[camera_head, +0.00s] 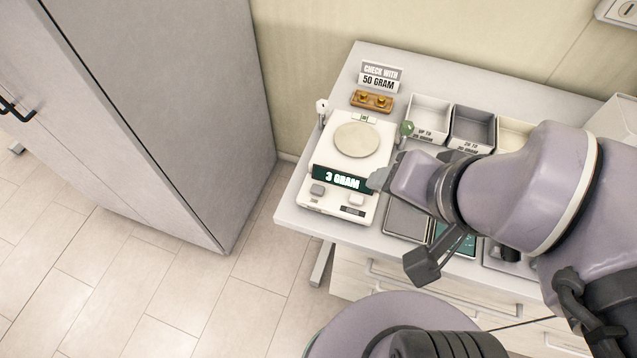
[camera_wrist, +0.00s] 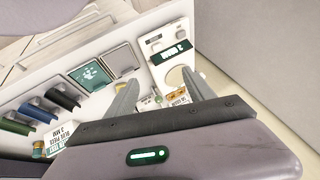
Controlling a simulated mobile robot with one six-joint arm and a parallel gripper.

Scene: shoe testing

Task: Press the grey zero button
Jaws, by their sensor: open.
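A white weighing scale (camera_head: 331,155) stands near the left end of the table, with an empty-looking round pan (camera_head: 357,139). Its dark display (camera_head: 342,179) reads "3 GRAM". Below the display are a grey button (camera_head: 317,189) at the left and a paler button (camera_head: 356,200) at the right. My gripper (camera_head: 380,178) is at the scale's right side, near the display's right end; its height above is hard to judge. In the wrist view my gripper (camera_wrist: 158,83) shows two spread fingers with nothing held, and the scale's display (camera_wrist: 170,53) lies beyond them.
A wooden block with brass weights (camera_head: 372,102) and a "50 GRAM" sign (camera_head: 380,77) are behind the scale. A white knob (camera_head: 321,106) and a green knob (camera_head: 407,128) flank it. Bins (camera_head: 473,128) are at the back right. A tall cabinet (camera_head: 165,100) stands left, with clear floor between.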

